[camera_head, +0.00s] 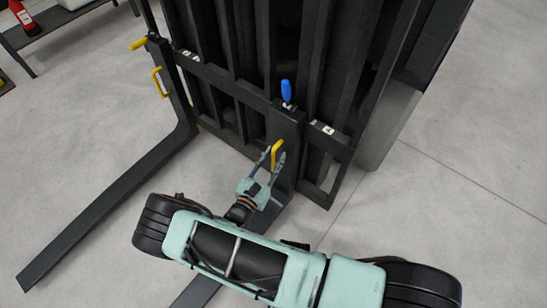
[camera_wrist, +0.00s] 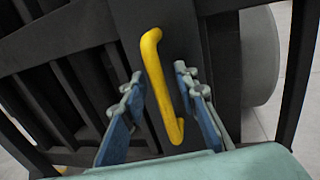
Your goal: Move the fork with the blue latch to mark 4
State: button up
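The fork with the blue latch (camera_head: 289,128) hangs on the forklift's black carriage, right of its middle. Its blue latch (camera_head: 286,90) stands up at the top of the shank. A yellow handle (camera_head: 277,153) is on the front of the shank, and it also shows in the wrist view (camera_wrist: 156,75). My gripper (camera_head: 270,163) is at this handle. In the wrist view its fingers are open, one on each side of the handle, with visible gaps. White labels sit along the carriage bar, one right of this fork (camera_head: 322,128); their numbers are too small to read.
A second fork (camera_head: 110,200) with a yellow latch (camera_head: 139,43) and yellow handle (camera_head: 158,82) hangs at the left. Grey floor at the right is clear.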

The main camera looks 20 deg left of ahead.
grip_shut()
jog(key=shift+d, duration=0.15)
dwell(0.4)
